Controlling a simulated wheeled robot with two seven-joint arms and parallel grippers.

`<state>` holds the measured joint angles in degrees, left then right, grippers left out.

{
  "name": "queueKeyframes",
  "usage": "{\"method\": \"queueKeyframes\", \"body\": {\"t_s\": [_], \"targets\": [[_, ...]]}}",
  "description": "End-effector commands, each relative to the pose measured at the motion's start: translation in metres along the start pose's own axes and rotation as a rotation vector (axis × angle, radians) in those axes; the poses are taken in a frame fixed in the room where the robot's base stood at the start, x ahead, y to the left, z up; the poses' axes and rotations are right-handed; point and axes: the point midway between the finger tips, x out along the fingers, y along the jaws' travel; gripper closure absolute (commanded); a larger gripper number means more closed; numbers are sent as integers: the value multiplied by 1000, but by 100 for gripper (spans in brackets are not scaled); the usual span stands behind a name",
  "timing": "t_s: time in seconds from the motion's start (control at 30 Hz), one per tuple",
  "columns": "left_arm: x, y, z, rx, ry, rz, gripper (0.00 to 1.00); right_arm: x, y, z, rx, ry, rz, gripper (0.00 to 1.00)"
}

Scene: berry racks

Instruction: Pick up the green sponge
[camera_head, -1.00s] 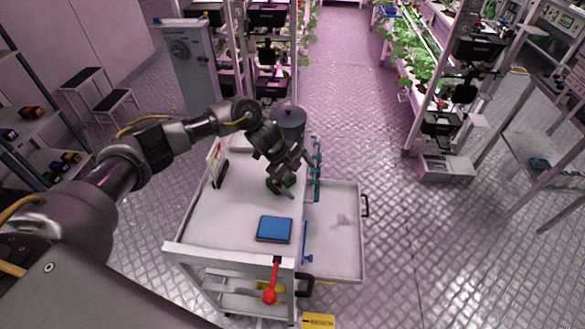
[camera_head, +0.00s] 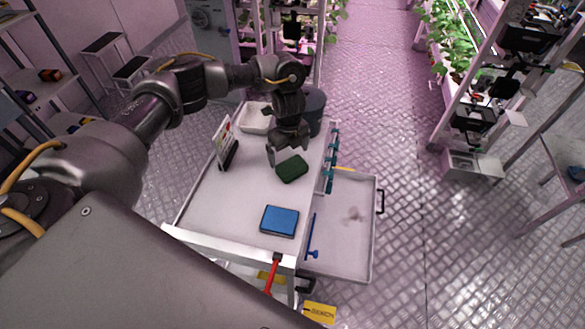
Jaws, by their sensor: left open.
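The green sponge (camera_head: 292,169) lies on the white top of the cart (camera_head: 215,198), behind a blue box-like item. My left gripper (camera_head: 287,156) is open and points down just behind and above the sponge. Its fingers are close to the sponge's far edge, and no part of the sponge is seen between them. I cannot tell whether a finger touches it. My right gripper is not in view.
The blue item (camera_head: 279,221) lies nearer me on the cart. A sign stand (camera_head: 226,145) stands at the left, with a white tray (camera_head: 256,117) and dark bin (camera_head: 314,112) behind. Teal clips (camera_head: 331,160) line the right edge. A lower tray (camera_head: 345,238) juts out right.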

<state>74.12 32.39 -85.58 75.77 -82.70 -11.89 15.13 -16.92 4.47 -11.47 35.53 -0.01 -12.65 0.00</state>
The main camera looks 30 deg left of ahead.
Motion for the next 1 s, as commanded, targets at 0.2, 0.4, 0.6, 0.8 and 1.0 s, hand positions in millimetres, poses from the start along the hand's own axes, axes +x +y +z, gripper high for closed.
{"method": "queueKeyframes", "body": {"t_s": [0.2, 0.4, 0.6, 0.8, 1.0], "targets": [[5, -2, -1, 2, 1, 0, 0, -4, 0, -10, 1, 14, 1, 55], [34, -5, -2, 1, 0, 1, 0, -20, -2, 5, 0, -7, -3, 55], [52, -5, -1, 2, 0, -2, 0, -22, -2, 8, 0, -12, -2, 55], [54, -5, -1, 2, 0, -2, 0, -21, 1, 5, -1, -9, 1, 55], [53, -5, -1, 2, 0, -2, 24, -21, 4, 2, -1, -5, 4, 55]]}}
